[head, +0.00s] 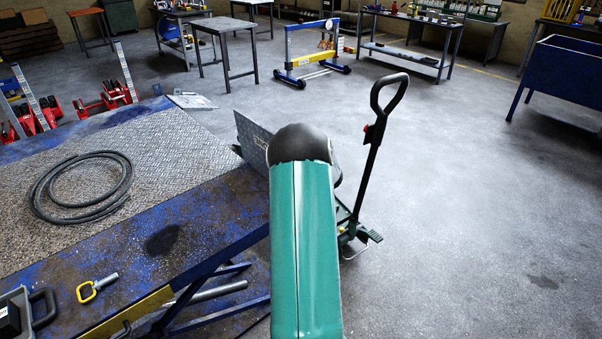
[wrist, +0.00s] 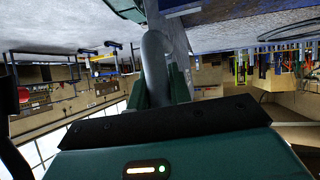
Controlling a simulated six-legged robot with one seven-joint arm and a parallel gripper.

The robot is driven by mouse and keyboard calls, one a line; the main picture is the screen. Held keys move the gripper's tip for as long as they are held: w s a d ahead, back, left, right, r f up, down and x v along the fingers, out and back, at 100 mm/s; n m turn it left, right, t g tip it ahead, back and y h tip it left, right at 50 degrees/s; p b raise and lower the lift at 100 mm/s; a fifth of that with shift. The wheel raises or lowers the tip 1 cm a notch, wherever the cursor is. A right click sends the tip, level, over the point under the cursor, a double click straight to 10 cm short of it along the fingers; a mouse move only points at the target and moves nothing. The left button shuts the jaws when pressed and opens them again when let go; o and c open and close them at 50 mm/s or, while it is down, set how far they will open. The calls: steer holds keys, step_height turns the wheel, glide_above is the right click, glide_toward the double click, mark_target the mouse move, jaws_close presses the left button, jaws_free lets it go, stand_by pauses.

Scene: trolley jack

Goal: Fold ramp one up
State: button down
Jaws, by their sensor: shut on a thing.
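A grey ramp plate (head: 252,138), which I take to be ramp one, stands tilted up at the end of the blue lift table (head: 215,218). My arm covers its right part. Its grey face also shows in the wrist view (wrist: 176,42). A second, paler ramp plate (head: 190,100) lies low at the table's far corner. My gripper (wrist: 163,90) is shut on a curved grey bar (wrist: 153,55) that seems to belong to the tilted plate; the join is unclear. The gripper is hidden behind my arm in the head view.
A pallet truck (head: 372,150) with an upright handle stands close right of my arm. A coiled black hose (head: 82,188) and a yellow-handled tool (head: 90,289) lie on the table. Red jacks (head: 118,92) stand at the left. The floor at the right is clear.

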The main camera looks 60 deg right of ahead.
steer(key=shift+w+a+f, duration=0.15)
steer(key=shift+a+f, duration=0.05)
steer(key=shift+a, duration=0.1)
steer(key=c, duration=1.4)
jaws_free()
steer(key=shift+a+r, duration=0.1)
steer(key=shift+o, duration=0.5)
steer(key=shift+d, duration=0.2)
steer(key=v, duration=1.4)
steer(key=shift+d, duration=0.1)
